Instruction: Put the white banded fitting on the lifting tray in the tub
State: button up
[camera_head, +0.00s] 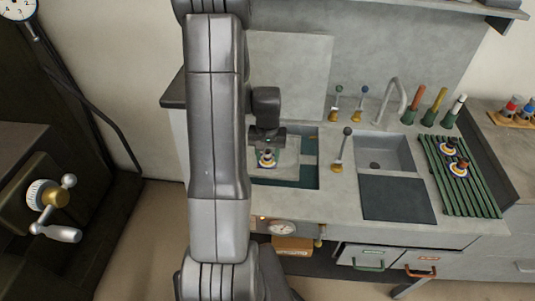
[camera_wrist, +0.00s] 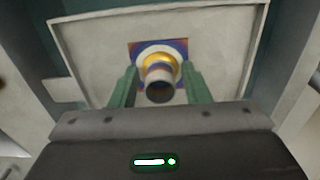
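The white banded fitting (camera_head: 267,159) stands upright on the pale lifting tray (camera_head: 288,146), which sits in the dark teal tub (camera_head: 301,184) at the counter's left. In the wrist view the fitting (camera_wrist: 160,65) has a white ring, a yellow band and a dark round end, over a blue and orange square patch on the tray (camera_wrist: 90,42). My gripper (camera_wrist: 158,68) is open, its green fingers on either side of the fitting with small gaps. In the head view my gripper (camera_head: 267,143) is just above the fitting, and my arm hides the tub's left side.
A green slatted rack (camera_head: 470,195) at right holds two banded fittings (camera_head: 459,169). A grey sink (camera_head: 385,152), a dark mat (camera_head: 397,198), a tap (camera_head: 396,97) and an upright lever (camera_head: 341,150) stand between. Several coloured handles (camera_head: 437,103) stand behind the rack.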

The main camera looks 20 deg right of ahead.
aim_at(268, 151)
jog(key=shift+r, duration=0.1)
notch_tip(268, 151, up, 12)
dwell(0.7)
